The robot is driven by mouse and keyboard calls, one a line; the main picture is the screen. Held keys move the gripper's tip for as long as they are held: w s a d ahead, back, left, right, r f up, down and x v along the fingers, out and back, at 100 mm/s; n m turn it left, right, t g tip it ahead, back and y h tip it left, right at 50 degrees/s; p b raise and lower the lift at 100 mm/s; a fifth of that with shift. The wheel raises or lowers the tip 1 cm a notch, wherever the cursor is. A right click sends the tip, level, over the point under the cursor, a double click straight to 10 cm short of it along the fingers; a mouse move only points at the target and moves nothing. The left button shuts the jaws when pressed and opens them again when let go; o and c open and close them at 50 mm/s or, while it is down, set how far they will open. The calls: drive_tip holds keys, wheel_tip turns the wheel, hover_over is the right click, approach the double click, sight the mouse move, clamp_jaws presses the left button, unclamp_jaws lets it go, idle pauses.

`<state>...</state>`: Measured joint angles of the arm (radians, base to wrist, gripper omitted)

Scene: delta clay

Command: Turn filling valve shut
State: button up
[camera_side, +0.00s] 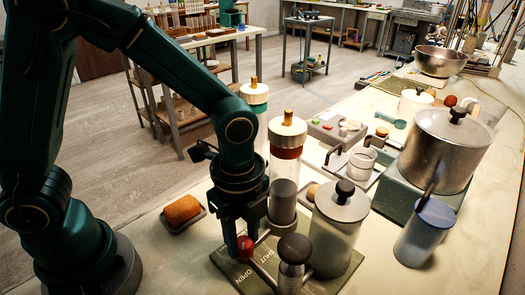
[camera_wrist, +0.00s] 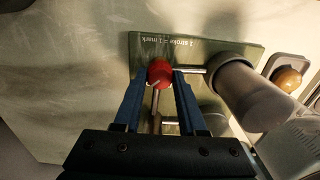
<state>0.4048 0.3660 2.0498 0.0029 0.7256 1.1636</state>
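The filling valve's lever has a red ball knob (camera_side: 245,246), which sits by the SHUT and OPEN lettering on a dark green base plate (camera_side: 267,253). In the wrist view the red knob (camera_wrist: 159,73) lies between the blue fingertips of my gripper (camera_wrist: 160,82). The fingers stand close on both sides of it; whether they press on it I cannot tell. In the side view my gripper (camera_side: 237,226) points down at the knob, and a finger shows left of it. The lever's rod runs from the knob toward the pipework and is partly hidden.
A clear cylinder with grey contents (camera_side: 284,190) stands right behind my gripper. A dark-capped post (camera_side: 293,262) and a lidded canister (camera_side: 338,228) stand to the right. An orange sponge (camera_side: 182,209) lies in a tray at left. Bare table lies at front left.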

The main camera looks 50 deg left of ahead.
clamp_jaws()
drive_tip(key=n, duration=0.3)
drive_tip(key=shift+n, duration=0.3)
drive_tip(key=n, duration=0.3)
drive_tip(key=shift+n, duration=0.3)
drive_tip(key=n, duration=1)
drive_tip(key=shift+n, duration=0.4)
